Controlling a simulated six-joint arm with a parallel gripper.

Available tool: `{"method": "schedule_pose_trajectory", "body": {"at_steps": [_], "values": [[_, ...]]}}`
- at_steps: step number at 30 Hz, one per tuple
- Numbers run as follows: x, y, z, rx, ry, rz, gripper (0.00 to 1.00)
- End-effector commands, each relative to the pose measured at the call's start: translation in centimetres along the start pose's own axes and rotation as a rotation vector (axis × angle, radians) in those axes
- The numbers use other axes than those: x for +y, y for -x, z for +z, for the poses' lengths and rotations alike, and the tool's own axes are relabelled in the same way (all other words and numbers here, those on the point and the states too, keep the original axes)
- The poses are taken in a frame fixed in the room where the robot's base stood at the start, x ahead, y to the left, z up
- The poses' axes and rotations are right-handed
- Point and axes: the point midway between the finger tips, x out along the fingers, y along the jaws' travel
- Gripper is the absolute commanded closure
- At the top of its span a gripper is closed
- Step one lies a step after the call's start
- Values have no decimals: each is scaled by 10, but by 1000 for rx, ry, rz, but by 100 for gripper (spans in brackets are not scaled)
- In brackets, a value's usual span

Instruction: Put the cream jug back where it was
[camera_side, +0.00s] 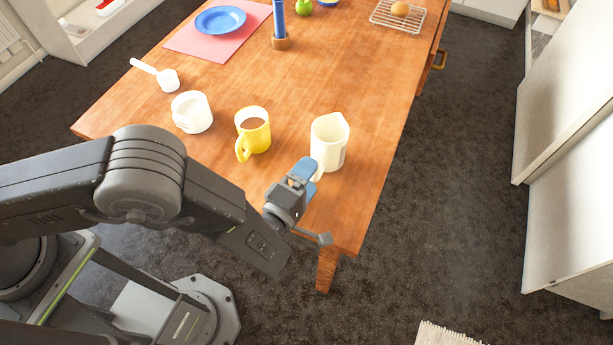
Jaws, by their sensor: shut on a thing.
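The cream jug (331,138) stands upright near the right edge of the wooden table (320,75). Its spout is at the top right and its handle is on the near side, toward my gripper. My gripper (314,172) is at the jug's near side and shut on the jug at its handle. The fingers partly hide the handle. I cannot tell whether the jug's base touches the table.
A blue candle (279,20), pink mat (200,45) with blue plate (220,20), and wire rack (385,18) are farther back.

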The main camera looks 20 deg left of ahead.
Motion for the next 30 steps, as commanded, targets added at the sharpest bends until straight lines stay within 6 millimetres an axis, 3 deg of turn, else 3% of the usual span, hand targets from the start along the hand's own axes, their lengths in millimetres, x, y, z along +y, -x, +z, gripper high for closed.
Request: {"method": "schedule_pose_trajectory", "body": {"at_steps": [19,20,23,30], "values": [[-12,0,0,0,0,1,48],[-11,0,0,0,0,1,10],[-11,0,0,0,0,1,1],[-12,1,0,0,-1,-1,0]]}}
